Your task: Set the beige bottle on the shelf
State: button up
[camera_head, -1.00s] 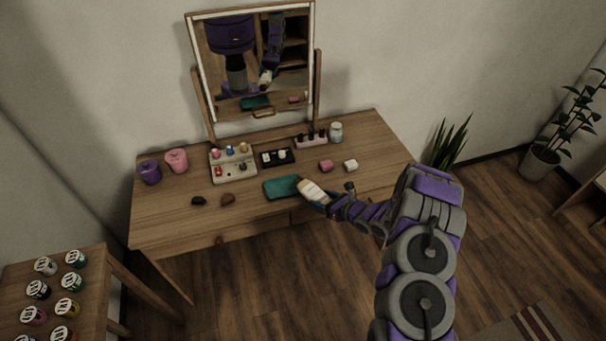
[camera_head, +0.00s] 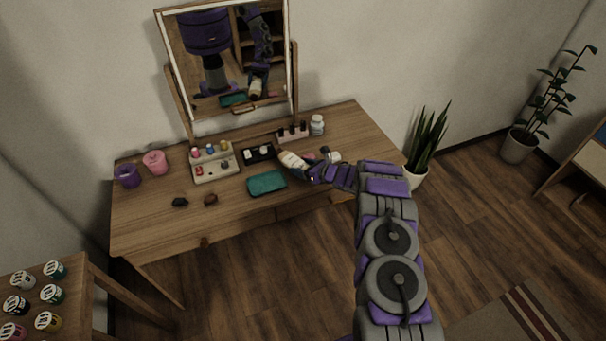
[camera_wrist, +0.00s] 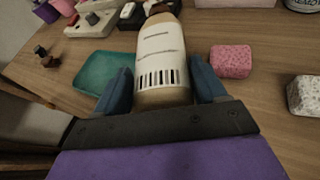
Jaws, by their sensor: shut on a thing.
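The beige bottle (camera_head: 291,160) has a white label with a barcode. My gripper (camera_head: 305,170) is shut on it and holds it over the wooden dressing table, tilted in the head view. In the wrist view the bottle (camera_wrist: 162,60) sits between my two blue fingers (camera_wrist: 163,88), with its far end at the top edge of the picture. No shelf for it can be made out with certainty; a wooden unit (camera_head: 580,178) is partly in view at the right edge.
A potted plant (camera_head: 425,145) stands right of the table. The floor (camera_head: 480,220) at right is largely clear.

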notch_tip(320, 180, down, 4)
jog(key=shift+d+r+b, duration=0.1)
jog(key=shift+r+b, duration=0.15)
jog(key=shift+b, duration=0.15)
jog(key=o, duration=1.2)
jog(key=shift+r, duration=0.1)
jog(key=shift+s, duration=0.1)
jog(key=p+v, duration=0.2)
jog(key=v, duration=1)
